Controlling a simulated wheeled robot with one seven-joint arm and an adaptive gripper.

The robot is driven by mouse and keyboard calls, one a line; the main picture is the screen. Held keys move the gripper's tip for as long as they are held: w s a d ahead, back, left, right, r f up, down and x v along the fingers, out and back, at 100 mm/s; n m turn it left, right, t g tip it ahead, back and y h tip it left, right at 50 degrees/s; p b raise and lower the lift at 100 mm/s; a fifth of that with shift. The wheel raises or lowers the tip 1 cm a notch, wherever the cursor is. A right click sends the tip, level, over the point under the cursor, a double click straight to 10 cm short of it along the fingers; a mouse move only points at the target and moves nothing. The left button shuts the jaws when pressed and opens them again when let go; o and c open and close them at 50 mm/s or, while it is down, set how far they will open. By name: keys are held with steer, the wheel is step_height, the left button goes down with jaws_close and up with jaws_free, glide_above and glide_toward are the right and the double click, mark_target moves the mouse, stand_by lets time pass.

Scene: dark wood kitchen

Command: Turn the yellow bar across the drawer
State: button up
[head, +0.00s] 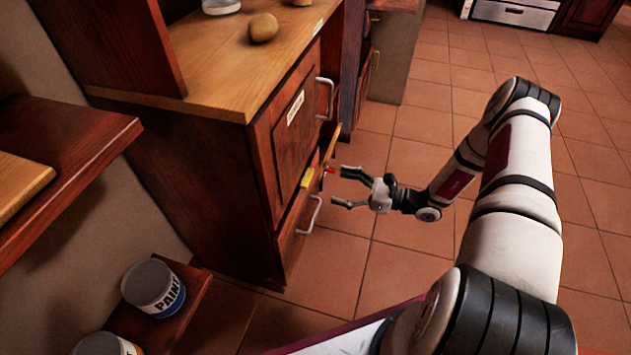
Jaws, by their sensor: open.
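The yellow bar (307,178) shows as a small yellow piece at the top edge of the lower drawer (295,232) of the wooden cabinet. How the bar lies in or on the drawer is too small to tell. The lower drawer has a pale curved handle (311,215). My gripper (339,187) is open and empty, to the right of the bar and apart from it, with its fingers pointing left toward the cabinet. A small red piece (330,171) shows near the upper fingertip; whether they touch cannot be told.
The upper front has a pale handle (326,98) and a label (295,108). A round tan object (263,27) sits on the countertop (225,70). A paint can (153,288) stands on a low shelf at lower left.

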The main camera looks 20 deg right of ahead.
mark_target(307, 179)
steer(key=b+x, duration=0.2)
steer(key=x, duration=0.6)
steer(key=c, duration=1.2)
